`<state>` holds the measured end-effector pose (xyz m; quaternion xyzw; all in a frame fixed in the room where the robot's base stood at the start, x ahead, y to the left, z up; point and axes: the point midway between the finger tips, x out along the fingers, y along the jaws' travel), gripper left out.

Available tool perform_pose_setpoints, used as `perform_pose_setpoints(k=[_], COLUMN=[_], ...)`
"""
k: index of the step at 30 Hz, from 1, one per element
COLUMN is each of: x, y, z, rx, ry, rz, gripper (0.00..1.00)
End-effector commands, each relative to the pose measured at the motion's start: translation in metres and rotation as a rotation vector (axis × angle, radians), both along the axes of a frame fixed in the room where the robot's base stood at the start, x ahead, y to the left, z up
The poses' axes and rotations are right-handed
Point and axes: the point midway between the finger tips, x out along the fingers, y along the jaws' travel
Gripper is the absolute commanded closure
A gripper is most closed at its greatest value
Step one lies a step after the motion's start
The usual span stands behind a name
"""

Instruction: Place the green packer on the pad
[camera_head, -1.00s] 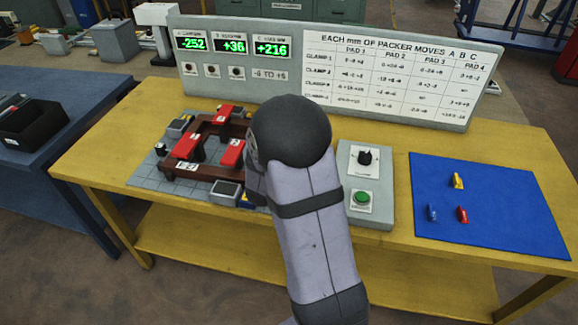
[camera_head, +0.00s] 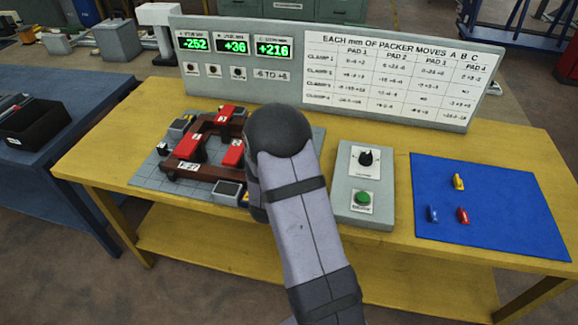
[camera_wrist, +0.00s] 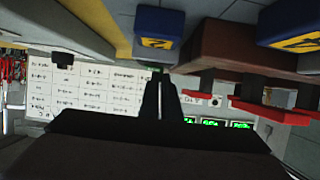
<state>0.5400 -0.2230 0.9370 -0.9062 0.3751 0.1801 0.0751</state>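My gripper (camera_wrist: 160,85) shows in the wrist view with its dark fingers close together. A small green piece, which looks like the green packer (camera_wrist: 157,67), shows at the fingertips, mostly hidden by them. Just beyond and above it in that picture is a blue block with a yellow numbered label (camera_wrist: 155,42), apparently a pad; whether the packer touches it I cannot tell. A second such block (camera_wrist: 295,38) is at the right, past the brown frame (camera_wrist: 230,45). In the head view my arm hides the gripper and the packer beside the brown frame (camera_head: 190,170).
Red clamps (camera_head: 233,153) stand on the frame. A control box (camera_head: 368,215) with knob and green button is right of my arm. A blue mat (camera_head: 500,225) holds yellow, blue and red packers. A display board (camera_head: 285,85) stands behind.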

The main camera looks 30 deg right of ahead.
Motion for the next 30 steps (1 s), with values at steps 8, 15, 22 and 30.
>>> perform_pose_setpoints(k=[8, 15, 22, 30], x=[0.000, 0.000, 0.000, -0.006], y=[0.000, 0.000, 0.000, 0.008], z=[-0.004, -0.004, -0.004, 0.005], rx=[0.000, -0.001, -0.001, -0.001], ry=[0.000, 0.001, 0.001, -0.001], rz=[0.000, 0.000, 0.000, 0.003], gripper=[1.00, 0.78, 0.78, 0.78])
